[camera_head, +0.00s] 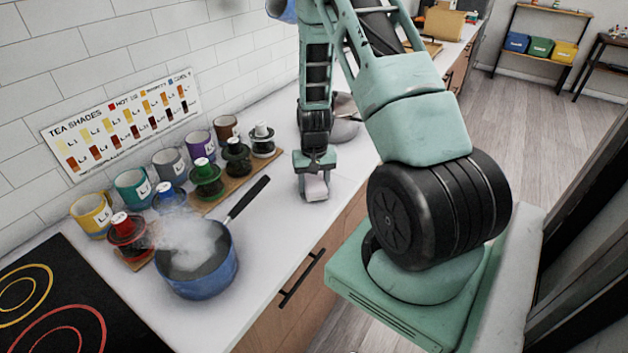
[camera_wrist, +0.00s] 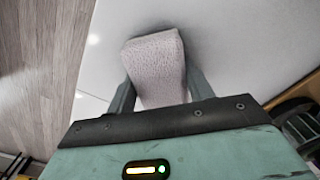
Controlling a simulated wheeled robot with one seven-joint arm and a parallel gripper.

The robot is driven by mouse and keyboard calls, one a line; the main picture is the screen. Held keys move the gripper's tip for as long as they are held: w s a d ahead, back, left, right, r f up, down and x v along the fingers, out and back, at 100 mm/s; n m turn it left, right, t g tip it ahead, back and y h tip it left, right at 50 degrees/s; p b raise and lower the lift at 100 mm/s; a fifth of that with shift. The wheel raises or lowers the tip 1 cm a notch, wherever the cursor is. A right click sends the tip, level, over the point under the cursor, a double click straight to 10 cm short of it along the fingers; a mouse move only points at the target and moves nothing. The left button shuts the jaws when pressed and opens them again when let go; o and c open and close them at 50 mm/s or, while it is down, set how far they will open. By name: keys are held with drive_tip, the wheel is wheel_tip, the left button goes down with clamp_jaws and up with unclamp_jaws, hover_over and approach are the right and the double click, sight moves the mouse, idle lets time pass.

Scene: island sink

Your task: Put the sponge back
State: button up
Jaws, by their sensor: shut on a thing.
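The sponge (camera_wrist: 155,62) is a pale pinkish block in the wrist view, held between the two fingers of my gripper (camera_wrist: 158,92). In the head view the sponge (camera_head: 316,188) shows below my gripper (camera_head: 315,176), close to the white counter (camera_head: 277,218) near its front edge. I cannot tell whether the sponge touches the counter. My gripper is shut on the sponge and points down. No sponge holder can be made out in these views.
A blue pot (camera_head: 200,276) steams left of my gripper, its handle pointing toward it. Several lidded jars stand on a wooden board (camera_head: 237,187), with mugs behind. A grey metal bowl (camera_head: 345,117) is partly hidden behind my arm. The counter around my gripper is clear.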

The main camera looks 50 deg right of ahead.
drive_tip(key=shift+f, duration=0.2)
drive_tip(key=shift+f, duration=0.15)
drive_tip(key=o, duration=1)
